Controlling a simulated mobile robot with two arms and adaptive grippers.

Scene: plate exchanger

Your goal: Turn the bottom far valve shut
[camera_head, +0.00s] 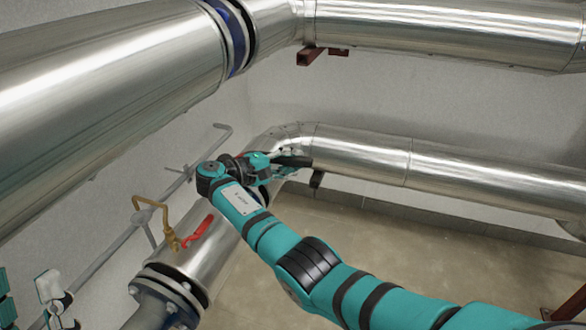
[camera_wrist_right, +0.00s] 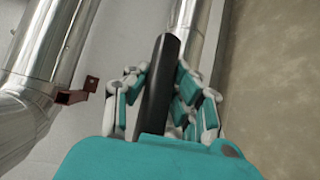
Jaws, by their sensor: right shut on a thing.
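The far valve's black lever handle (camera_wrist_right: 158,85) runs up between the fingers of my right gripper (camera_wrist_right: 158,98) in the right wrist view. The fingers are shut on it from both sides. In the head view my right gripper (camera_head: 284,161) is at the lower pipe's bend, and the dark handle (camera_head: 297,161) sticks out past it to the right. The valve's body is mostly hidden behind my right arm. My left gripper (camera_head: 30,300) shows partly at the lower left corner, empty, its fingers apart.
A large metal pipe (camera_head: 110,85) crosses the upper left, and another (camera_head: 440,30) runs along the top. The lower pipe (camera_head: 400,160) follows the back wall.

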